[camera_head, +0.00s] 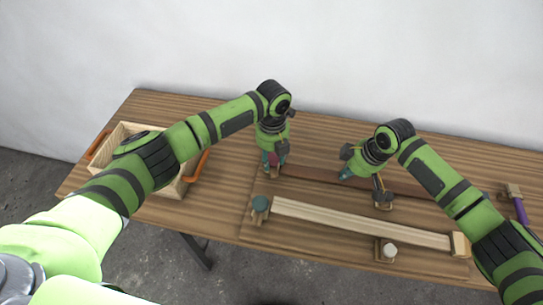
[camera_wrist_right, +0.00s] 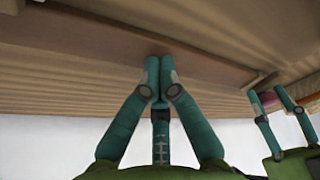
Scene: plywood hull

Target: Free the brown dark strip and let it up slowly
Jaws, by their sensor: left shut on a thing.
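The brown dark strip (camera_head: 318,174) lies along the back of the work board; it also shows in the right wrist view (camera_wrist_right: 105,42). My left gripper (camera_head: 274,163) is at its left end, shut on a small dark red piece (camera_head: 272,158), which looks like a clamp handle. Fingers of my left gripper also show at the right of the right wrist view (camera_wrist_right: 278,108). My right gripper (camera_wrist_right: 159,75) has its fingertips together at the strip's edge, with nothing visible between them. In the head view my right gripper (camera_head: 345,175) is over the strip's middle. The arm hides part of its right end.
A pale strip (camera_head: 350,220) lies in front, between a teal-topped block (camera_head: 260,205) and a wooden block (camera_head: 460,244). A clamp (camera_head: 382,199) stands behind it. A white-topped piece (camera_head: 389,251) is in front. A purple-handled tool (camera_head: 520,210) is right; a wooden box (camera_head: 112,143) is left.

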